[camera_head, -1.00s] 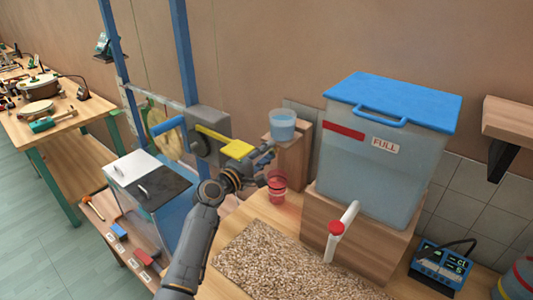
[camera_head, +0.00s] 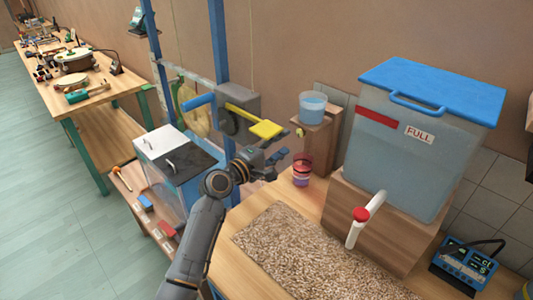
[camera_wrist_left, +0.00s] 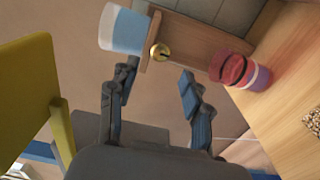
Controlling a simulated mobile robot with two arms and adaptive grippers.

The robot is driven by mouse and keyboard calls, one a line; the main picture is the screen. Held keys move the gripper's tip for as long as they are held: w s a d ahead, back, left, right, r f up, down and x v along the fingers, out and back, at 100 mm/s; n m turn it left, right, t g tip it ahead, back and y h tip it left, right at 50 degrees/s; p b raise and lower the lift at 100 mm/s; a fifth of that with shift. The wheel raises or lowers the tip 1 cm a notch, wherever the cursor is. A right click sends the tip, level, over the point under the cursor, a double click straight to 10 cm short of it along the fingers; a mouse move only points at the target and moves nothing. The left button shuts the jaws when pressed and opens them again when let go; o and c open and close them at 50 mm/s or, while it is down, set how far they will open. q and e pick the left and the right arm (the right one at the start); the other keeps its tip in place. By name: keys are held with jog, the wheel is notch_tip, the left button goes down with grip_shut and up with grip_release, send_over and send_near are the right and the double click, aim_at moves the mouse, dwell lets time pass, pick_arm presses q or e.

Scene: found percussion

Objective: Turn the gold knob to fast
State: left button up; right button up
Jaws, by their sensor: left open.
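The gold knob (camera_head: 299,132) is a small round brass piece on the side of a wooden block (camera_head: 318,145), just below a pale blue cup (camera_head: 312,107). In the left wrist view the knob (camera_wrist_left: 160,53) shows ahead of the fingertips, roughly between them and beyond. My left gripper (camera_head: 280,163) is open and empty, a little below and left of the knob in the head view, apart from it. Its spread fingers also show in the left wrist view (camera_wrist_left: 157,75). I cannot read any speed marking. My right gripper is not in view.
A red and purple cup stack (camera_head: 302,170) stands right of the gripper. A yellow paddle (camera_head: 267,130) on a grey box is close on the left. A blue-lidded tank (camera_head: 415,140) with a red-handled tap stands right. A pebbly mat (camera_head: 310,255) covers the bench front.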

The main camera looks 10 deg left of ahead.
pick_arm(q)
jog(key=v, duration=0.6)
jog(key=shift+s, duration=0.2)
jog(key=shift+a, duration=0.15)
